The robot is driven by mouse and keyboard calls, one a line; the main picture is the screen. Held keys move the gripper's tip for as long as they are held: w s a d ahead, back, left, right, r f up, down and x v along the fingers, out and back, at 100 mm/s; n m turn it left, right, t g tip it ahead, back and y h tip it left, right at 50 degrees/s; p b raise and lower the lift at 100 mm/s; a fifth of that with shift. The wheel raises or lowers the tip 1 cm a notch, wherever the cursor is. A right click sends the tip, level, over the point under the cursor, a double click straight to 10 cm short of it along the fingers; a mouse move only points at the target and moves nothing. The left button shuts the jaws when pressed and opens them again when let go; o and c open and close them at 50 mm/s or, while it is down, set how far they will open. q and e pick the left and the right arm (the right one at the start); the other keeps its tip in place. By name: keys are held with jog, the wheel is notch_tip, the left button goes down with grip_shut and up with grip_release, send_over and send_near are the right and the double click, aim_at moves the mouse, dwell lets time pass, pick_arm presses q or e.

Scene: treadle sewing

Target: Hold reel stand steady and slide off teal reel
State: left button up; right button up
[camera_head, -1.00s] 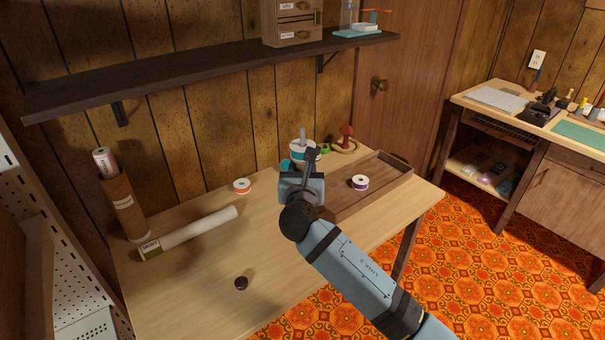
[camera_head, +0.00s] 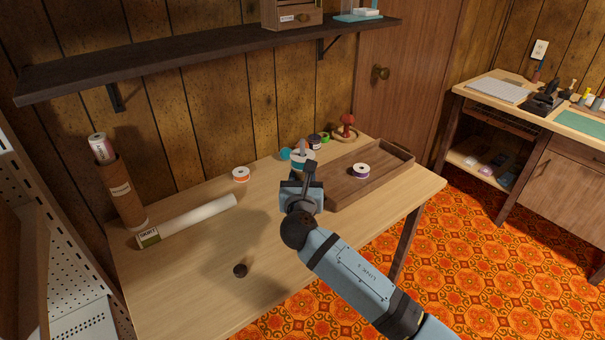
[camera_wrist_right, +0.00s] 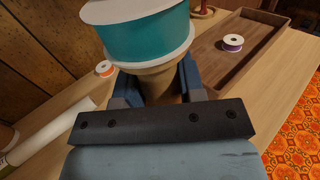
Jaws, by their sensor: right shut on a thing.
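A teal reel (camera_wrist_right: 145,38) with white flanges sits on a tan reel stand (camera_wrist_right: 160,84). My right gripper (camera_wrist_right: 157,88) is shut on the tan stand just below the reel, one finger on each side. The right hand hides the stand's lower part in the head view, so I cannot tell whether its foot touches the table. My left gripper is not in view.
A wooden tray (camera_head: 345,188) with a purple reel (camera_head: 360,171) lies right of my gripper. An orange reel (camera_head: 241,174), a white roll (camera_head: 190,220) and a dark knob (camera_head: 240,270) are on the table (camera_head: 190,285). A red pincushion (camera_head: 347,124) stands behind.

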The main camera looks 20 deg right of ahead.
jog(key=shift+f+b, duration=0.65)
jog(key=shift+f, duration=1.15)
jog(key=shift+f+b, duration=0.65)
jog(key=shift+f, duration=0.7)
jog(key=shift+f+b, duration=1.1)
jog(key=shift+f, duration=1.25)
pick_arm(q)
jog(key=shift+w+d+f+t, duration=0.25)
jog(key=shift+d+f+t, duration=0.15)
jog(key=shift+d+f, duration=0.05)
pick_arm(e)
jog(key=shift+f, duration=0.55)
pick_arm(q)
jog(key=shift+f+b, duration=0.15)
jog(key=shift+b, duration=0.15)
pick_arm(e)
jog(key=shift+f, duration=0.55)
